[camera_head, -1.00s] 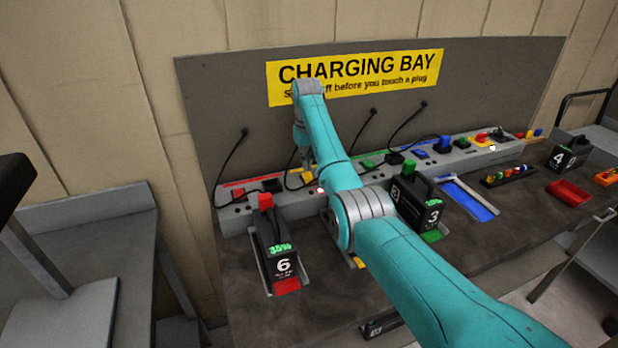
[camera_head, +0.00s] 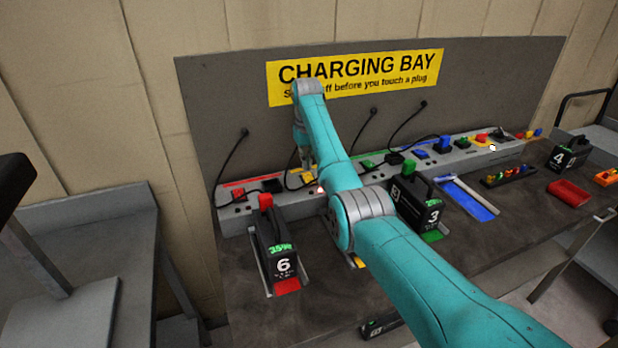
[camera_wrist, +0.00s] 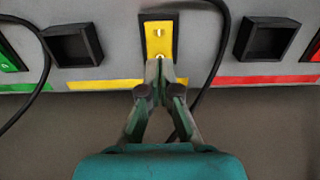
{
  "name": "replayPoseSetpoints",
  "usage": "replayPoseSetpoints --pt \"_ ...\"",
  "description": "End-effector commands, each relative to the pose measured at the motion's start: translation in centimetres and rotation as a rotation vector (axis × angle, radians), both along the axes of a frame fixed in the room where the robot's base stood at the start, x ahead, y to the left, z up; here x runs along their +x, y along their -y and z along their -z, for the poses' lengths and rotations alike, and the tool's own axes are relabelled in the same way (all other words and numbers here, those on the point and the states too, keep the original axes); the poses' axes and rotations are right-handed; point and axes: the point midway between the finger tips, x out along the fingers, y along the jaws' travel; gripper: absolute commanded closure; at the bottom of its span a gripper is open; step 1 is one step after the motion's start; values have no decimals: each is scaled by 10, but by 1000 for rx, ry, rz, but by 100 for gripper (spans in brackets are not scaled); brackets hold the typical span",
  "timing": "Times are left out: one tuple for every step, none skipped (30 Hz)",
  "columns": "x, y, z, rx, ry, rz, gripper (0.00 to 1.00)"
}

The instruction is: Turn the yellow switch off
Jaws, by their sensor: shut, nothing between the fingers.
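The yellow switch (camera_wrist: 160,36) sits in a black frame on the grey charging rail and shows at the top middle of the wrist view. My gripper (camera_wrist: 160,72) is shut and empty, its fingertips together at the lower edge of the switch's yellow face. The tips overlap that edge in the picture; I cannot tell whether they touch it. In the head view my gripper (camera_head: 308,166) points down at the rail, beside the yellow strip, and my arm hides part of that area.
Black sockets (camera_wrist: 73,45) and (camera_wrist: 267,40) flank the switch, with black cables close on both sides. Battery 6 (camera_head: 277,252) and battery 3 (camera_head: 421,207) stand on the bench in front of the rail. The charging-bay panel (camera_head: 220,110) rises behind.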

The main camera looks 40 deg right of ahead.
Motion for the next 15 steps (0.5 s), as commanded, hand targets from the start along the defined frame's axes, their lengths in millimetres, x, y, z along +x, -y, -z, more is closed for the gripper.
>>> replayPoseSetpoints --pt "0 0 0 0 0 0 100" --pt "0 0 0 0 0 0 100" --pt "0 0 1 0 0 0 100" --pt "0 0 1 0 0 0 100" --pt "0 0 1 0 0 0 100" --pt "0 0 1 0 0 0 100" --pt "0 0 2 0 0 0 100" --pt "0 0 2 0 0 0 100" --pt "0 0 3 0 0 0 100" --pt "0 0 3 0 0 0 100" --pt "0 0 4 0 0 0 100" --pt "0 0 4 0 0 0 100" --pt "0 0 5 0 0 0 100" --pt "0 0 5 0 0 0 100" --pt "0 0 5 0 0 0 100"
